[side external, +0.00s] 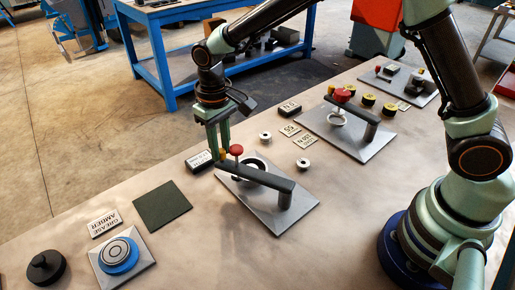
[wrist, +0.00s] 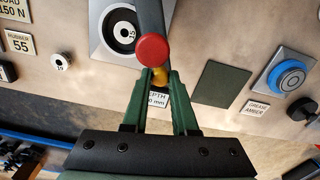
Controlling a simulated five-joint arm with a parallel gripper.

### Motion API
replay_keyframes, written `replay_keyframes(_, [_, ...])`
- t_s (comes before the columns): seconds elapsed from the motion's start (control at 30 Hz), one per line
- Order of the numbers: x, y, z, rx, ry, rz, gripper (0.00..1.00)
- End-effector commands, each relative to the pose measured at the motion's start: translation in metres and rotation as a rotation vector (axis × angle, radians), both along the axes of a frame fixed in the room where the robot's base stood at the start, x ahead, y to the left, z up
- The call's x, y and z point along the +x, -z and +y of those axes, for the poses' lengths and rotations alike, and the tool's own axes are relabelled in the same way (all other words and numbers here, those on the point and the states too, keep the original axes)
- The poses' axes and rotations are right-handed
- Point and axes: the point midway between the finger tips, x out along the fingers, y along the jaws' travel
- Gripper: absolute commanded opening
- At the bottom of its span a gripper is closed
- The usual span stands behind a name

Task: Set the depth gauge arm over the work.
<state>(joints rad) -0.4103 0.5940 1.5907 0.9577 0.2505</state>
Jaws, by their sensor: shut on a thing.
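The depth gauge arm (side external: 262,178) is a dark bar on a post at the right end of a grey plate (side external: 243,195). It has a red knob (side external: 236,150) near its free end, which also shows in the wrist view (wrist: 152,50). My gripper (wrist: 158,78) is shut on the yellow handle (wrist: 160,73) at the arm's free end. The work, a dark ring with a pale centre (wrist: 121,30), sits on the plate. In the wrist view the bar passes to the right of the ring's centre, over its edge at most. The side view partly hides the ring behind the bar.
A depth label block (side external: 199,161) stands close behind the fingers. A dark green mat (side external: 162,205), a blue round part (side external: 118,256) and a black knob (side external: 45,267) lie to the left. Another plate with a red-knobbed arm (side external: 352,110) stands at the right.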

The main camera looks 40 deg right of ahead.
Motion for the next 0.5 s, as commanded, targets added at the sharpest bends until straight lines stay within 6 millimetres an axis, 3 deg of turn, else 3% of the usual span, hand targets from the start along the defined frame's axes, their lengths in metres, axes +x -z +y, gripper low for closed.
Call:
replay_keyframes(0.2, [0.011,-0.001,-0.028,0.001,0.180,-0.004,0.00])
replay_keyframes(0.5, [0.014,-0.001,-0.053,0.002,0.342,-0.004,0.00])
